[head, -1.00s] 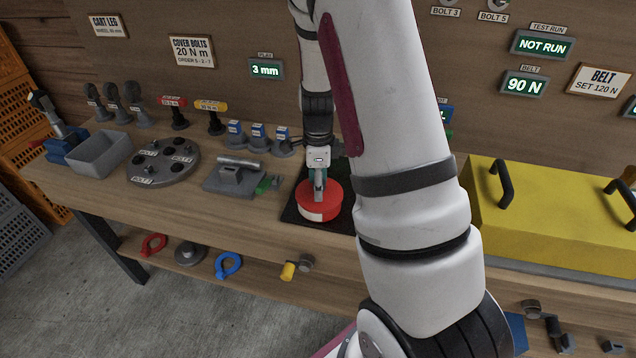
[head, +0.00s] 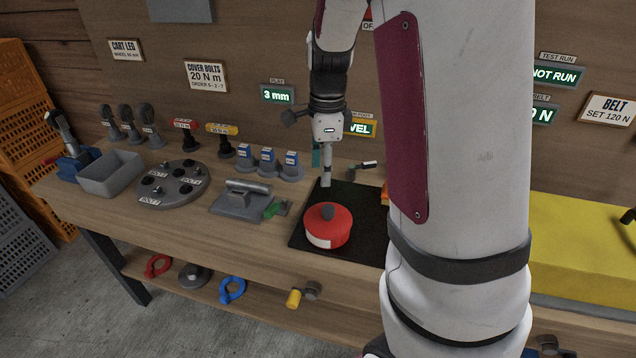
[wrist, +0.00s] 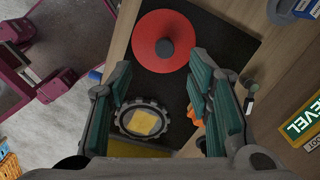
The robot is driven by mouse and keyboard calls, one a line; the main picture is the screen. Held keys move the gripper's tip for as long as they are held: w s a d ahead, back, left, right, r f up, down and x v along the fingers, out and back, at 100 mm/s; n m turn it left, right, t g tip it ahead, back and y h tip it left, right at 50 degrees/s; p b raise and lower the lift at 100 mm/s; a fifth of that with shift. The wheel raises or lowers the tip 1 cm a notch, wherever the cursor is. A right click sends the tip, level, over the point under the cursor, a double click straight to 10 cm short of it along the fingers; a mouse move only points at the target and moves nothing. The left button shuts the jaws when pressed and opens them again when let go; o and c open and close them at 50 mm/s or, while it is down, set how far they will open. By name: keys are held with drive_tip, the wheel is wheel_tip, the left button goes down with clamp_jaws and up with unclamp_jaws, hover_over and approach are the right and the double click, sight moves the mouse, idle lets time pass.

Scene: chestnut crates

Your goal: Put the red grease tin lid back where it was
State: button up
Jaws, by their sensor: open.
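The red grease tin (head: 329,229) stands upright on a black mat (head: 352,206) on the bench. Its red lid (head: 322,214) with a dark knob sits on top of it, and the lid also shows from above in the wrist view (wrist: 148,45). My gripper (head: 326,178) hangs above the mat behind the tin, apart from the lid. In the wrist view my gripper (wrist: 165,95) has its teal fingers spread wide with nothing held between them. The tin's body is hidden under the lid in the wrist view.
A dark toothed ring with a yellow centre (wrist: 144,121) lies on the mat. A grey block with a handle (head: 243,200) stands left of the mat, with blue-topped pieces (head: 268,160) behind. The yellow cover (head: 585,245) is at the right. My arm hides part of the bench.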

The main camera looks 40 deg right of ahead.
drive_tip(key=s+a+r+n+t, duration=0.3)
drive_tip(key=s+a+r+n, duration=0.5)
drive_tip(key=a+r+n, duration=0.35)
drive_tip(key=s+a+r+n+t, duration=0.2)
drive_tip(key=s+a+n, duration=0.2)
drive_tip(key=s+n, duration=0.6)
drive_tip(key=shift+a+r+n, duration=0.15)
drive_tip(key=shift+a+n, duration=0.2)
drive_tip(key=shift+n, duration=0.8)
